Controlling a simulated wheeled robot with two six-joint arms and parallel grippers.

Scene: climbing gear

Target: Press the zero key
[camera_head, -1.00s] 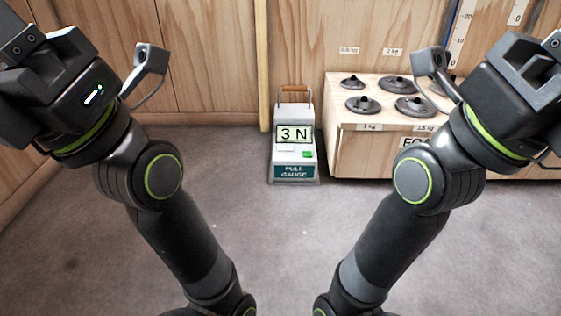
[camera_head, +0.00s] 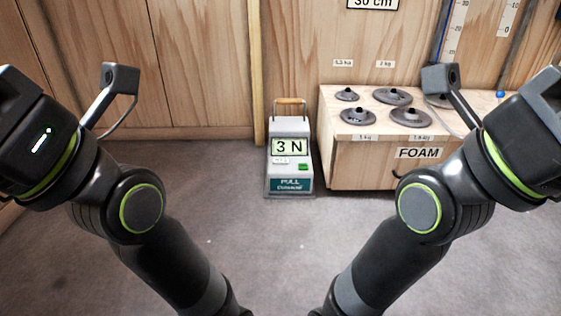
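The pull gauge (camera_head: 290,174) is a grey box with a wooden-topped handle, standing on the floor against the back wall. Its display (camera_head: 290,147) reads "3 N". A small green key (camera_head: 303,167) sits on its front below the display, at the right; its marking is too small to read. A pale label is to the left of the key. My two arms come in from the left and right, both well apart from the gauge. Both grippers lie outside the picture, so their fingers cannot be seen.
A wooden box (camera_head: 353,165) marked FOAM stands right of the gauge, with several dark round weights on top. Rulers (camera_head: 451,38) hang on the panelled wall behind. The grey floor (camera_head: 270,245) between my arms and in front of the gauge is clear.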

